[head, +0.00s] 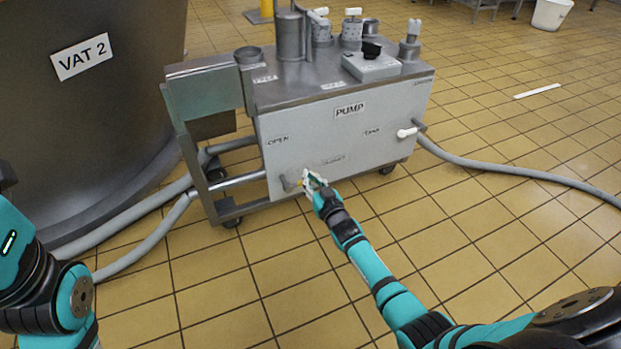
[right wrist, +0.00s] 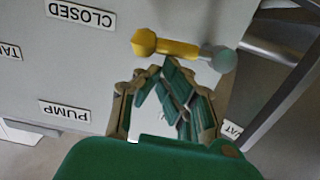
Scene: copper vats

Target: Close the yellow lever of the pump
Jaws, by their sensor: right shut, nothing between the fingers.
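That view is upside down, with the CLOSED label (right wrist: 80,14) at top left. In the head view the lever is mostly hidden by my right gripper (head: 308,178). The right gripper (right wrist: 165,76) is shut and empty, its fingertips right at the lever; contact is unclear. My left gripper is out of view.
VAT 2 (head: 60,120) stands at the left, with hoses (head: 140,245) running from the pump.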

